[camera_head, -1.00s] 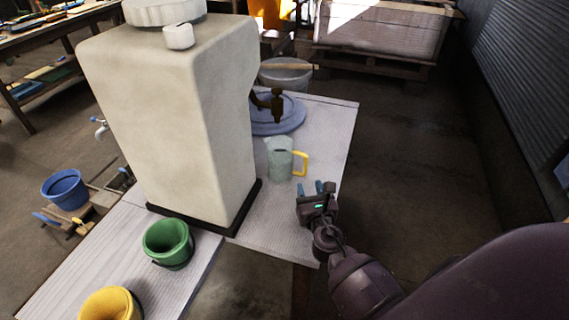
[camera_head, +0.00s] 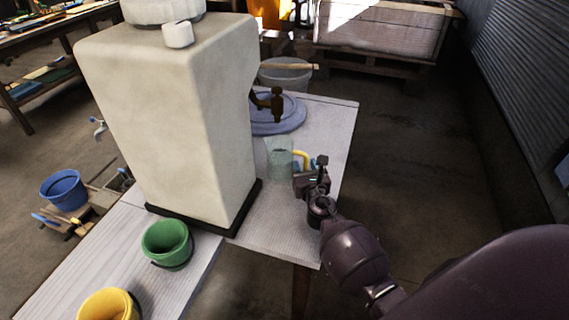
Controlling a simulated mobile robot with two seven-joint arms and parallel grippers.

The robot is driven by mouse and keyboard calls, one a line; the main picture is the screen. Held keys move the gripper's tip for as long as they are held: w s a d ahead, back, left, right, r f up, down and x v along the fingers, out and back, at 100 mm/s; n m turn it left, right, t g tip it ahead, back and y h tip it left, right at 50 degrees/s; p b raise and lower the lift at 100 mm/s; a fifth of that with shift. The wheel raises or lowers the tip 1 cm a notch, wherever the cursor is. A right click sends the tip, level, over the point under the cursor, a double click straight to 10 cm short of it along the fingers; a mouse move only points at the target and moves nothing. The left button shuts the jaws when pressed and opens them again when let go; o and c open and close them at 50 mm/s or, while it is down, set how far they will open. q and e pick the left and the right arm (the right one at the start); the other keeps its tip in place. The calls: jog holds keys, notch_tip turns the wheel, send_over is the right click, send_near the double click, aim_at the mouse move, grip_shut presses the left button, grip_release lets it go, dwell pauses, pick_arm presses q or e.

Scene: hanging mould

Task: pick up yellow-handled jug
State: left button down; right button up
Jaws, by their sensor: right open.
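The jug (camera_head: 279,160) is a translucent, pale green-grey vessel standing upright on the white table, right of the big cream block. Its yellow handle (camera_head: 301,155) is on its right side and is partly hidden by my right gripper. My right gripper (camera_head: 309,162) is open with blue fingertips, one on each side of the handle as seen from here. Whether the fingers touch the handle cannot be told. My left gripper is not in view.
The cream block (camera_head: 170,120) stands left of the jug, with a dark tap (camera_head: 275,102) above a blue round lid (camera_head: 280,118) behind it. A green bucket (camera_head: 167,243) and a yellow bucket (camera_head: 108,305) stand at the front left. The table's right part (camera_head: 335,130) is clear.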

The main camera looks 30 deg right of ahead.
grip_shut()
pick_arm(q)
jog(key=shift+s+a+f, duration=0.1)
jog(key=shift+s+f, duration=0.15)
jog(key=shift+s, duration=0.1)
pick_arm(e)
jog(key=shift+r, duration=0.1)
